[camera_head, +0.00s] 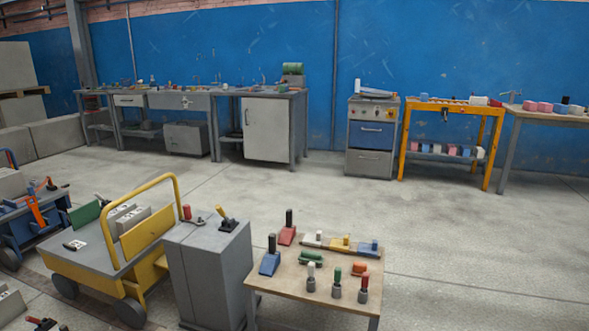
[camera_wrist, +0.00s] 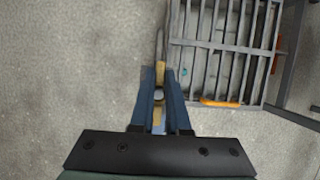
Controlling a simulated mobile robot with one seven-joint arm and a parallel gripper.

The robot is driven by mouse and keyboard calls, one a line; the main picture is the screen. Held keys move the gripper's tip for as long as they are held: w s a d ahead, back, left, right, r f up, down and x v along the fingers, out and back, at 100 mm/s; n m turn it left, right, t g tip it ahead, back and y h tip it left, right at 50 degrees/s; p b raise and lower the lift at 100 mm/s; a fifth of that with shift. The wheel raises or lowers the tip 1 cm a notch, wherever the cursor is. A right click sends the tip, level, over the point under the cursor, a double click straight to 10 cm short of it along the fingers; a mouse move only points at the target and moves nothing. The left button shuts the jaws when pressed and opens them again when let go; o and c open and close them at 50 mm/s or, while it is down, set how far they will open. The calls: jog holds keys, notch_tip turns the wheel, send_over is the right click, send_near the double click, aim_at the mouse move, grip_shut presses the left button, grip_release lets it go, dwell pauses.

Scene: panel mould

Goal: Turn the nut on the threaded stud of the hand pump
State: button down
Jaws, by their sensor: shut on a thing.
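In the wrist view my gripper (camera_wrist: 160,72) has its two blue fingers close together. They are shut on a slim yellow-and-grey thing (camera_wrist: 161,68), and a thin grey shaft stands out beyond the fingertips. The fingers hide much of it, and I cannot tell what it is. Grey floor shows around the fingertips. I cannot make out the hand pump, its threaded stud or the nut for certain in either view. My gripper does not show in the head view.
A grey cabinet (camera_head: 212,265) with small items stands beside a yellow-railed cart (camera_head: 88,262). A low wooden table (camera_head: 290,279) holds several coloured pieces. Workbenches line the blue wall; open floor lies before them. In the wrist view a grey slatted rack (camera_wrist: 222,45) is at upper right.

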jog(key=shift+s+n+g, duration=0.25)
jog(key=shift+n+g, duration=0.45)
jog(key=shift+n, duration=1)
jog(key=n+g+b, duration=0.1)
jog(key=n, duration=0.1)
jog(key=shift+s+f+n, duration=0.1)
jog(key=shift+s+n, duration=0.05)
jog(key=shift+n, duration=0.15)
jog(key=shift+s+n, duration=0.1)
jog(key=shift+n, duration=0.4)
jog(key=shift+s+d+n+g+b, duration=0.15)
jog(key=shift+n+g+b, duration=0.25)
jog(key=shift+n, duration=0.45)
jog(key=shift+s+a+n+g+b, duration=0.1)
jog(key=shift+n+g+b, duration=0.25)
jog(key=shift+n, duration=0.5)
jog(key=shift+s+d+n+g+h+b, duration=0.1)
jog(key=shift+n+g+h+b, duration=0.2)
jog(key=shift+n, duration=0.55)
jog(key=shift+s+d+n+g+h+b, duration=0.1)
jog(key=shift+n+g+h+b, duration=0.25)
jog(key=shift+n, duration=0.5)
